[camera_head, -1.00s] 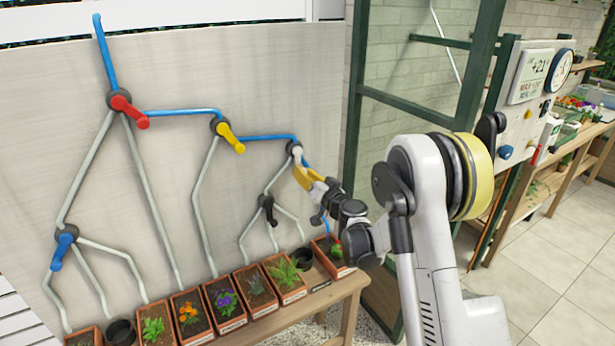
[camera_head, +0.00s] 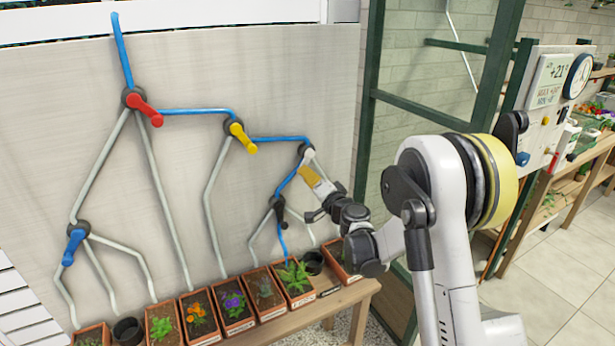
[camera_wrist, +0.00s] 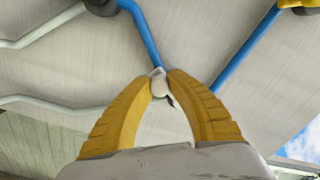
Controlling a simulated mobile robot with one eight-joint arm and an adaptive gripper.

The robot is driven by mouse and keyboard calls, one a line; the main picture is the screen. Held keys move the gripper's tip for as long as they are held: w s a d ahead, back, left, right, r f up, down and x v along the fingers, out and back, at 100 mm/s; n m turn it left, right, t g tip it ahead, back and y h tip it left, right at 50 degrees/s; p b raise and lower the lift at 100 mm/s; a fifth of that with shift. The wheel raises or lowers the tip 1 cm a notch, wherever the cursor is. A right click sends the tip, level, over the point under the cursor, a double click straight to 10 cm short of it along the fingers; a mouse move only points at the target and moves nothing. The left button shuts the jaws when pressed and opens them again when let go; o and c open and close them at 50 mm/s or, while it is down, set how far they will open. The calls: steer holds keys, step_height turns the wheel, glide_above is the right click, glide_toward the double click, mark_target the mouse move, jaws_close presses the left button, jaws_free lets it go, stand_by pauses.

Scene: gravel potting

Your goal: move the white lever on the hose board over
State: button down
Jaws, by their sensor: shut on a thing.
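The white lever (camera_head: 308,155) sits on the rightmost upper valve of the hose board (camera_head: 185,70). My gripper (camera_head: 307,172) is at it, with yellow fingers closed around the lever. In the wrist view the fingertips (camera_wrist: 160,80) meet on the white lever (camera_wrist: 159,86); the fingers hide part of it and its valve. Blue line runs from the top past the red lever (camera_head: 144,108) and yellow lever (camera_head: 243,138) to the white lever's valve. From there it goes down left to the black lever (camera_head: 279,207) and on down toward a planter.
A blue lever (camera_head: 73,246) is at the board's lower left. Several planters and black pots stand on a wooden bench (camera_head: 345,292) below the board. A green frame post (camera_head: 373,90) stands right of the board.

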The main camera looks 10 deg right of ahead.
stand_by(0.3)
steer(key=c, duration=1.2)
jaws_free()
steer(key=shift+c, duration=0.2)
steer(key=v, duration=1.2)
